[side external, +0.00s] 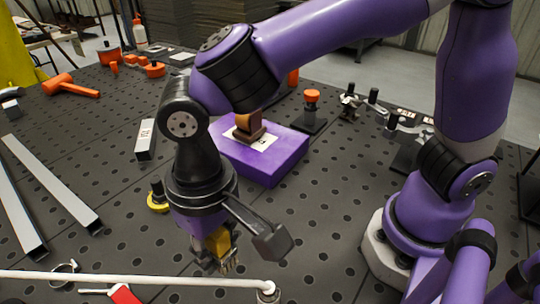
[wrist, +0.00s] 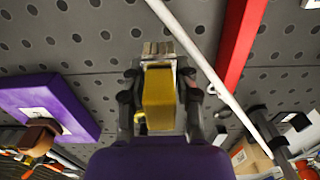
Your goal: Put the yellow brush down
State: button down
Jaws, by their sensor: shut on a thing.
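The yellow brush (wrist: 159,97) has a yellow block handle and pale bristles at its far end. My gripper (wrist: 160,88) is shut on the handle, with one finger on each side in the wrist view. In the side external view the yellow brush (side external: 218,241) hangs bristles down below my wrist, and my gripper (side external: 208,250) is partly hidden by my arm. The bristle tips look close to the dark perforated table (side external: 330,220); I cannot tell whether they touch it.
A white rod (side external: 130,279) runs across the front beside the brush. A purple box (side external: 265,160) with a brown item on top stands behind. A yellow-based clamp piece (side external: 158,200) is at left. An orange hammer (side external: 70,86) and grey bars (side external: 50,185) lie further left. Table at right of the brush is clear.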

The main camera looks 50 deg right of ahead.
jog(key=w+d+f, duration=0.1)
jog(key=w, duration=0.1)
jog(key=w+d+f, duration=0.1)
jog(key=w+f, duration=0.1)
jog(key=w+d+f, duration=0.1)
jog(key=w, duration=0.2)
jog(key=shift+d+f, duration=0.15)
jog(key=shift+f, duration=2.1)
jog(key=shift+f, duration=0.15)
jog(key=c, duration=0.6)
grip_release()
